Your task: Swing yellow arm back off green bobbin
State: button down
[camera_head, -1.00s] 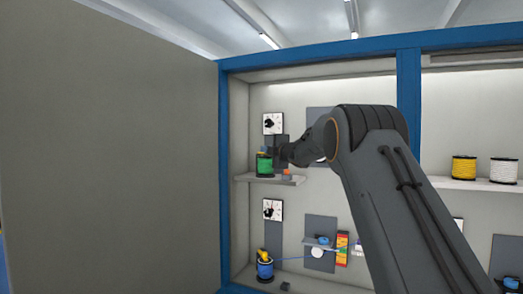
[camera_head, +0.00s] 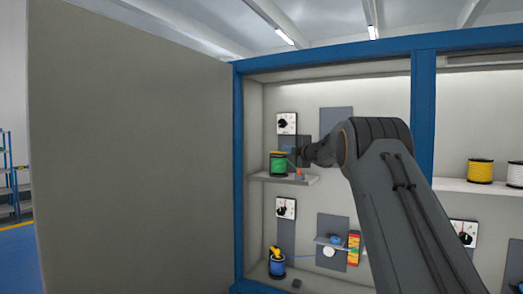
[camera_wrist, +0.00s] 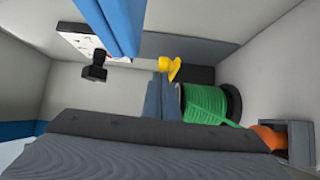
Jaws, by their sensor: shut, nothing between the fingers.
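The green bobbin (camera_head: 278,163) stands upright on the upper left shelf of the cabinet; in the wrist view it shows right of centre (camera_wrist: 208,103). A yellow piece (camera_wrist: 170,68), apparently the yellow arm, shows just left of and above it, on a blue part (camera_wrist: 160,98). In the wrist view it appears clear of the bobbin's front; I cannot tell its exact angle. My gripper (camera_head: 305,153) is shut and empty, just right of the bobbin. Its fingertips are hard to make out against the dark panel.
An orange piece (camera_wrist: 268,138) sits in a grey bracket beside the bobbin. A white dial (camera_head: 287,123) is above the shelf. A blue bobbin (camera_head: 277,266) with a yellow arm on top stands below. A large grey panel (camera_head: 130,150) fills the left.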

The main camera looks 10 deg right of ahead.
jog(key=shift+s+d+r+h, duration=0.1)
jog(key=shift+d+h, duration=0.2)
jog(key=shift+d, duration=0.5)
jog(key=s+a+b, duration=0.3)
jog(key=a+b, duration=0.1)
jog(key=s+d+b, duration=0.1)
jog(key=s+d, duration=0.3)
jog(key=d, duration=0.3)
jog(key=shift+s+d+b, duration=0.3)
jog(key=shift+s+d, duration=0.05)
jog(key=shift+s, duration=0.05)
jog(key=shift+a, duration=0.1)
